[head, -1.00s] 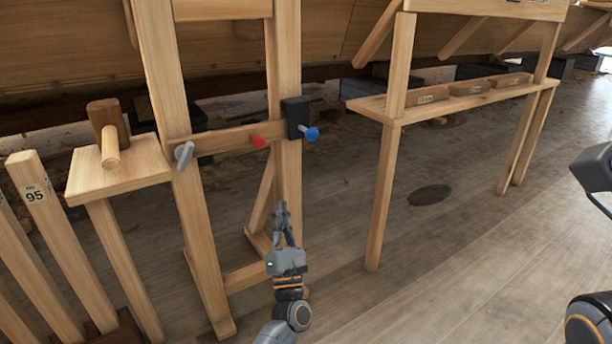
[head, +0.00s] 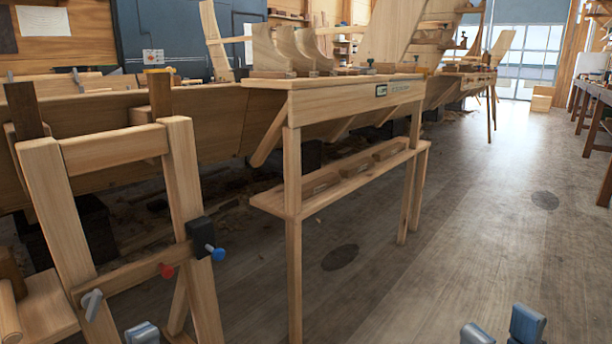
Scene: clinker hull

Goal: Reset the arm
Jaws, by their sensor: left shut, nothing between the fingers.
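My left gripper (head: 143,333) shows only as a small grey tip at the bottom edge, left of centre, in front of the wooden trestle frame (head: 185,190). It is shut and empty; the rest of it is out of view. My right gripper (head: 502,330) shows as two separate grey-blue fingertips at the bottom edge, right of centre, over bare floor. The fingers stand apart with nothing seen between them. Both arms are below the picture.
A wooden bench (head: 345,100) with a lower shelf stands mid-picture. The hull planking (head: 215,115) is behind. The floor (head: 470,240) at right is clear.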

